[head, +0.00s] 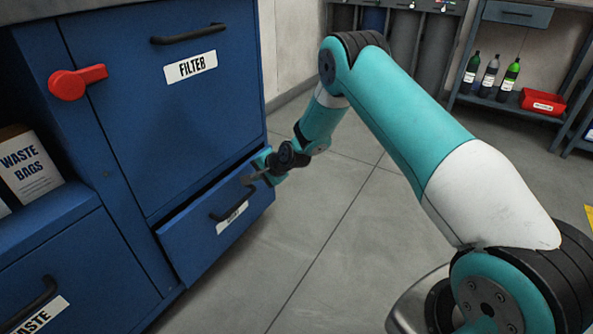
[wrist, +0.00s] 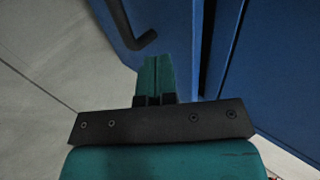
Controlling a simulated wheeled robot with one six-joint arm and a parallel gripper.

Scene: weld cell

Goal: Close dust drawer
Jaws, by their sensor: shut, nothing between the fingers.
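The dust drawer (head: 185,242) is the low blue drawer under the filter door in the head view. It stands partly out of the cabinet, with a dark gap above its front. Its black handle (head: 232,205) sits above a white label that is partly hidden and hard to read. My gripper (head: 250,180) is shut and empty, close to the drawer's upper right part. In the wrist view my shut fingers (wrist: 155,75) point at the blue drawer front (wrist: 180,30), just below the black handle (wrist: 135,30) in the picture. I cannot tell whether they touch it.
The blue filter door (head: 160,100) with a red lever (head: 78,82) is above the drawer. A waste drawer (head: 60,265) and a waste bags box (head: 28,165) are at left. Shelves with bottles (head: 490,75) stand far back right. The grey floor (head: 320,240) is clear.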

